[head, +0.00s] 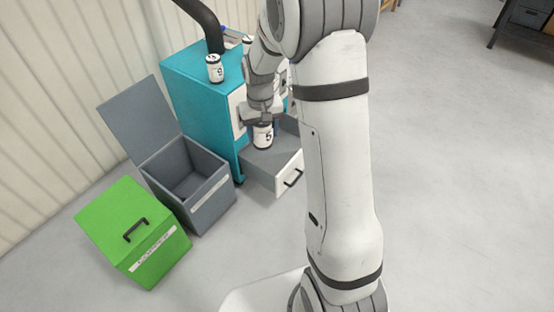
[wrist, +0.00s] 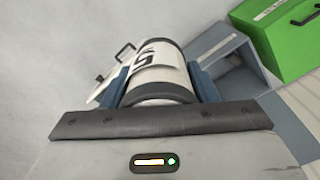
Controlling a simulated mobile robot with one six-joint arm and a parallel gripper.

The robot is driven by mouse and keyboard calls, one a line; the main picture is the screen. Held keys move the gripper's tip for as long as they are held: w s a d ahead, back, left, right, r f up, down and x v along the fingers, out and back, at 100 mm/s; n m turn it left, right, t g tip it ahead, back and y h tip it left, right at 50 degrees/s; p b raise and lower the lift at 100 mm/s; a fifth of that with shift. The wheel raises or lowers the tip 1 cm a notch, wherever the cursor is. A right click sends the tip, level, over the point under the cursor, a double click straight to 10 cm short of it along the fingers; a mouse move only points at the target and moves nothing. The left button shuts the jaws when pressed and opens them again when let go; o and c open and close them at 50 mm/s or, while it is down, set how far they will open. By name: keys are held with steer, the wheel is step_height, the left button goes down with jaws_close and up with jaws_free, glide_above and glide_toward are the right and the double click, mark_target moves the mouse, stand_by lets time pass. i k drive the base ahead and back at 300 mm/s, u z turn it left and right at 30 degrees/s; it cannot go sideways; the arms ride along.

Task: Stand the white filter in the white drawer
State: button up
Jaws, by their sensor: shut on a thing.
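The white filter (head: 263,137), a white cylinder with a dark mark and dark rims, is upright in my gripper (head: 261,119). My gripper is shut on it, and the filter hangs at the open drawer. The white drawer (head: 287,181) has a white front with a dark handle and a grey inside, and sticks out of the teal cabinet. In the wrist view the filter (wrist: 158,72) lies between the two blue-grey fingers (wrist: 160,88). Part of the drawer front shows left of it. I cannot tell whether the filter's bottom touches the drawer floor.
The teal cabinet (head: 190,75) carries another white filter (head: 214,69) on top. A grey bin (head: 205,200) with its lid open stands left of the drawer. A green bin (head: 120,222) with its lid shut is further left. Grey floor is clear in front.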

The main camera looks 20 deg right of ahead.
mark_target(282, 159)
steer(key=z, duration=0.3)
steer(key=i, duration=0.75)
steer(key=z, duration=0.5)
steer(key=i, duration=0.5)
steer(key=u, duration=0.1)
